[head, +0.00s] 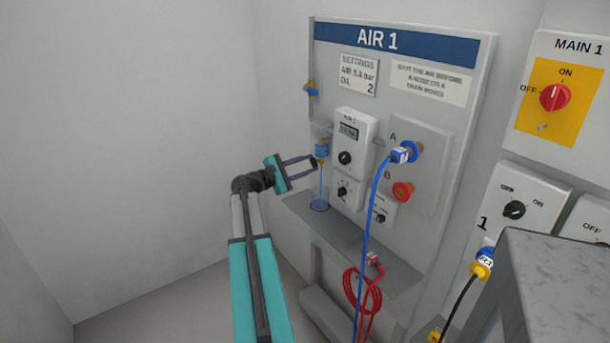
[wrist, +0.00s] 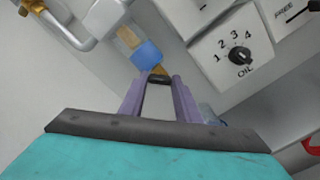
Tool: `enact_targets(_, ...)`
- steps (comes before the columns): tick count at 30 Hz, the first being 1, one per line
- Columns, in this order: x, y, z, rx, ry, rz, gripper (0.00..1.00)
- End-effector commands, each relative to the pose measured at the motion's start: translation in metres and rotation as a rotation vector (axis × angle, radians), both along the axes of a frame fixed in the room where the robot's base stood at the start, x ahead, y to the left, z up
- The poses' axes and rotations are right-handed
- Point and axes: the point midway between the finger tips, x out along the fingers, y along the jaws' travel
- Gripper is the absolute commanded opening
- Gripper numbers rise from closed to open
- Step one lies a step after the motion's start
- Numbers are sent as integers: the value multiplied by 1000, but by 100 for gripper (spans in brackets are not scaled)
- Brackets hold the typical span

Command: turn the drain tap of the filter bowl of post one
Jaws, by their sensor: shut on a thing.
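The filter bowl (head: 321,140) hangs on the left edge of the AIR 1 board, clear with blue in its lower part. In the wrist view the blue of the bowl (wrist: 147,56) is just beyond my fingertips. My gripper (head: 316,163) reaches in from the left and is shut on the drain tap under the bowl. The tap (wrist: 158,79) shows as a small dark piece between the purple fingertips in the wrist view. A thin blue line runs from below the tap down to a clear cup (head: 319,201) with blue in it. Whether this is a stream or a tube I cannot tell.
To the right are knobs, a blue hose (head: 370,220) at port A and a red cap (head: 403,191) at B. A coiled red hose (head: 362,292) hangs lower. The left side is bare wall.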

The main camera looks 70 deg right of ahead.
Motion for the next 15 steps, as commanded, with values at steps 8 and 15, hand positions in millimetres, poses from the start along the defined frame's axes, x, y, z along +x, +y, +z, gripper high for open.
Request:
enact_targets(8, 1, -3, -1, -119, -168, 9, 7)
enact_targets(15, 2, -3, -1, -216, -320, 9, 7)
